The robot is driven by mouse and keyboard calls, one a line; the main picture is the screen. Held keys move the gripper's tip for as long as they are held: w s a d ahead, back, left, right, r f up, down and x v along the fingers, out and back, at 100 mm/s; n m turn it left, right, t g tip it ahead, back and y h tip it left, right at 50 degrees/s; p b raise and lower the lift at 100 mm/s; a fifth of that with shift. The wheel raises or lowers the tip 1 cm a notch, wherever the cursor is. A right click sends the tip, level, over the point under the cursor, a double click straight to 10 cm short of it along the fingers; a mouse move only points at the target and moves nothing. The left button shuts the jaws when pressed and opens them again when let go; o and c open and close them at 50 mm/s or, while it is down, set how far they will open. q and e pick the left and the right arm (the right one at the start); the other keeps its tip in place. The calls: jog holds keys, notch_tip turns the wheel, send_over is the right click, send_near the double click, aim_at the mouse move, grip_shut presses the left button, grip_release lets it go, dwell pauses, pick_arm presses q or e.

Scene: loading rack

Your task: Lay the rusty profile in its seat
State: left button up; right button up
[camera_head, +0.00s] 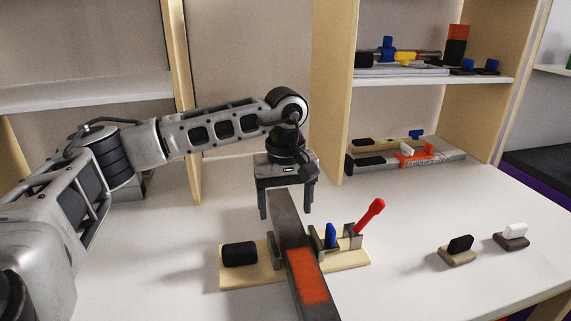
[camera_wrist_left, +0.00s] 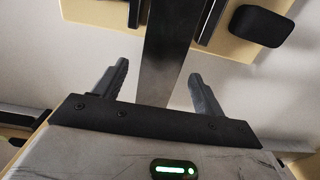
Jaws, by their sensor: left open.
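The profile (camera_head: 288,225) is a long dark grey bar with an orange patch toward its near end. It lies across a pale wooden fixture (camera_head: 345,259), between the metal side pieces of its seat; whether it is fully down I cannot tell. The fixture carries a black block (camera_head: 240,254), a blue piece (camera_head: 330,236) and a raised red lever (camera_head: 369,216). My left gripper (camera_head: 286,210) is open at the bar's far end, fingers pointing down. In the left wrist view the bar (camera_wrist_left: 168,60) runs between the spread fingers (camera_wrist_left: 158,75), with gaps on both sides. My right gripper is out of view.
Two small blocks, one with a black top (camera_head: 458,250) and one with a white top (camera_head: 512,237), stand on the table to the right. Behind are wooden shelf uprights (camera_head: 335,90) and a shelf (camera_head: 430,78) with more fixtures. The table front right is clear.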

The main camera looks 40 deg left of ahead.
pick_arm(q)
notch_tip(320, 180, up, 14)
jog(key=shift+p, duration=0.3)
